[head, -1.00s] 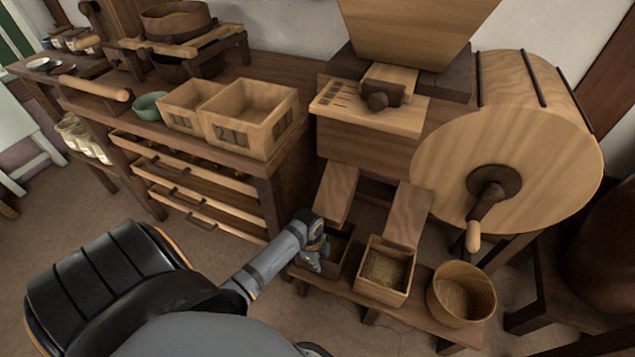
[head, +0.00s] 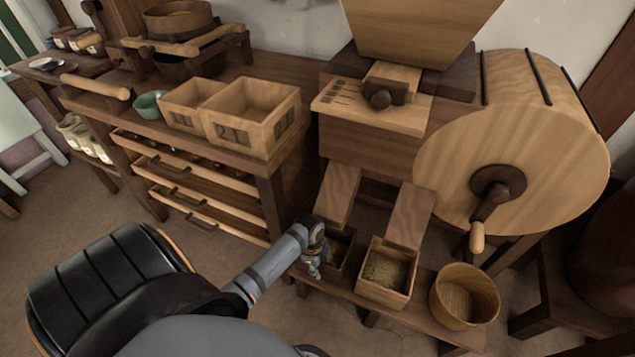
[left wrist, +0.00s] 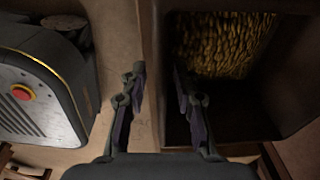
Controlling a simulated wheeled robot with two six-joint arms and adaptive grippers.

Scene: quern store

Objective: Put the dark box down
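The dark box (head: 343,268) is a small open dark-wood box with grain in it. In the head view it is at the left end of the low bench, below the left wooden chute, partly hidden by my left gripper (head: 316,262). In the left wrist view the grain (left wrist: 222,45) lies at the far end of the box. My left gripper (left wrist: 159,78) has one finger inside the box and one outside, closed on its near left wall. I cannot tell whether the box's base touches the bench. My right gripper is not in view.
The low bench (head: 412,321) also bears a lighter box of grain (head: 386,272), close right of the dark box, and a round wooden tub (head: 465,297). Two chutes slope down above the boxes. A cabinet with drawers pulled out (head: 200,185) stands at left.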

